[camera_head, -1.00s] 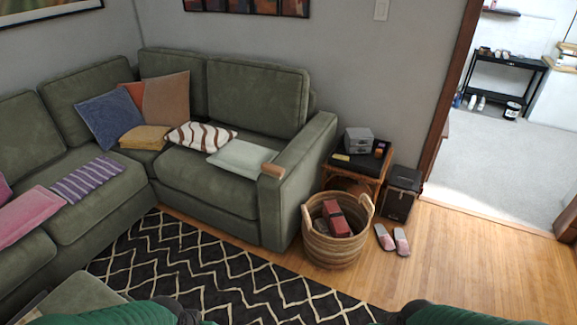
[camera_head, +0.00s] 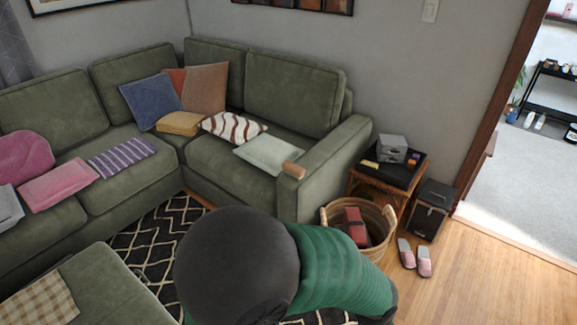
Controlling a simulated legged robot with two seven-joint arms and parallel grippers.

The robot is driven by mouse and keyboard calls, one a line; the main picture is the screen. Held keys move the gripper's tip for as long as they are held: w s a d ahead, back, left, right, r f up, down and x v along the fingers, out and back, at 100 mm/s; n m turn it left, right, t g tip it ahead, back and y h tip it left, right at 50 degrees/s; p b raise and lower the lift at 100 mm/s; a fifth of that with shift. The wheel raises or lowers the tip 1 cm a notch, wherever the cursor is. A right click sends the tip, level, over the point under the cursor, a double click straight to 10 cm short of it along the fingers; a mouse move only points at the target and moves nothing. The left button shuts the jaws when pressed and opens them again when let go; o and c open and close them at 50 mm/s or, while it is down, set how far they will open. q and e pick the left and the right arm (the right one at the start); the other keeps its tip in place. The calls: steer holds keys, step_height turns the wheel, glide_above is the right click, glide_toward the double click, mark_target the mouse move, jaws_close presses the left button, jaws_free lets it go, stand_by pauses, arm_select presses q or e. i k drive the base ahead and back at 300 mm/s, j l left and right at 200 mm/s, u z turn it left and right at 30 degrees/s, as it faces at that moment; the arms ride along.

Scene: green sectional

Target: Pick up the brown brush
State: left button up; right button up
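A green sleeve-like arm section (camera_head: 335,265) of mine with a big dark rounded part (camera_head: 232,265) fills the lower middle of the view. It is in front of the rug and the sofa's base, apart from the brown object in the picture. No gripper fingers show.
A wicker basket (camera_head: 380,208) holding a red item (camera_head: 355,227) stands right of the armrest. Beside it are a side table (camera_head: 357,180), a black box (camera_head: 432,210) and pink slippers (camera_head: 424,262). A green ottoman (camera_head: 110,285) is at lower left.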

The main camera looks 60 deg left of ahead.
mark_target(298, 172)
steer(key=i+j+u, duration=0.15)
steer(key=u, duration=0.3)
steer(key=i+j+u, duration=0.1)
steer(key=i+u, duration=0.15)
steer(key=u, duration=0.15)
steer(key=i+u, duration=0.25)
steer(key=u, duration=0.2)
steer(key=i+u, duration=0.2)
steer(key=u, duration=0.2)
steer(key=i+l+u, duration=0.15)
steer(key=u, duration=0.3)
steer(key=i+l+u, duration=0.25)
steer(key=u, duration=0.15)
steer(key=i+j+u, duration=0.2)
steer(key=i+u, duration=0.8)
steer(key=i+z, duration=0.25)
steer(key=i, duration=0.35)
steer(key=i+j+z, duration=0.3)
steer(key=i, duration=0.3)
steer(key=l+z, duration=0.1)
steer(key=z, duration=3.15)
